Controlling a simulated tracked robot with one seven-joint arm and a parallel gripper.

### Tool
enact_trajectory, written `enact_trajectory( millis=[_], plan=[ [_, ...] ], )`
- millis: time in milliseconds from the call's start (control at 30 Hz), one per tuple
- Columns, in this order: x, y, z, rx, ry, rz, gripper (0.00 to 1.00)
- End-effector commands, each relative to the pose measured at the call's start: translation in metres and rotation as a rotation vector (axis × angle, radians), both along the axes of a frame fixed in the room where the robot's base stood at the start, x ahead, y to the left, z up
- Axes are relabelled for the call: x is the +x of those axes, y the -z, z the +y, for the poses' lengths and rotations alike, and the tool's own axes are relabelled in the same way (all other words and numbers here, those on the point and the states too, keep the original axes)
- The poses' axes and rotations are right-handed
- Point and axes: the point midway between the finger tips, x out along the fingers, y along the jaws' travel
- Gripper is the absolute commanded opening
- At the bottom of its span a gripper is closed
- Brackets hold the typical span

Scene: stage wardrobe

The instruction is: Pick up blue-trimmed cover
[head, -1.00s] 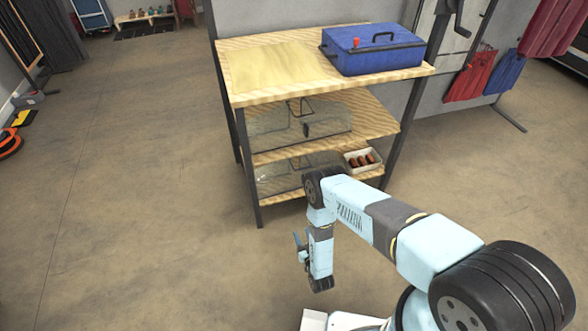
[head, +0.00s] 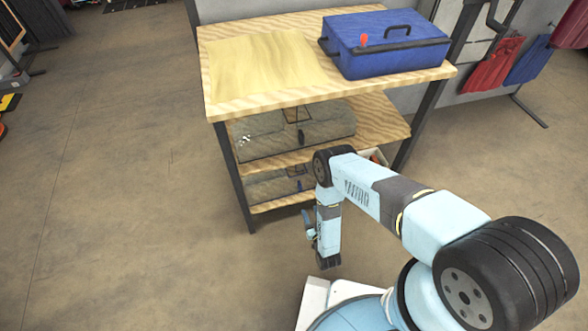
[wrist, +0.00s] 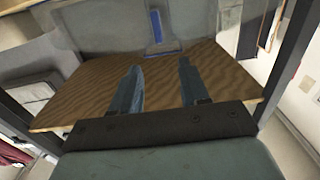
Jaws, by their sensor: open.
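The blue-trimmed cover (head: 266,188) is a see-through cover on the lowest shelf, with a small blue patch on its front. The shelf above and my arm hide part of it. In the wrist view, its blue strip (wrist: 156,27) stands beyond my fingertips, above a wood-grain board; its clear walls are hard to make out. My gripper (wrist: 162,78) is open, with nothing between its fingers. In the head view, my gripper (head: 309,228) hangs low in front of the rack, apart from the cover.
A similar clear cover (head: 325,128) with a black patch sits on the middle shelf. A blue box (head: 385,60) and a yellowish flat sheet (head: 262,68) lie on top. Dark posts (head: 236,180) frame the shelves.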

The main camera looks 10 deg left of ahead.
Motion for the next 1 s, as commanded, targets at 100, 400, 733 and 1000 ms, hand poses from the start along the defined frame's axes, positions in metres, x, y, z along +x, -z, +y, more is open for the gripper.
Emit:
enact_trajectory(
  millis=[100,400,733,1000],
  plan=[
    [0.0,0.0,0.006,0.0,-0.009,0.0,0.45],
    [0.036,0.0,0.038,0.002,-0.023,-0.003,0.45],
    [0.064,0.0,0.057,0.0,-0.025,0.0,0.45],
    [0.088,0.002,0.068,0.001,-0.025,-0.002,0.45]
  ],
)
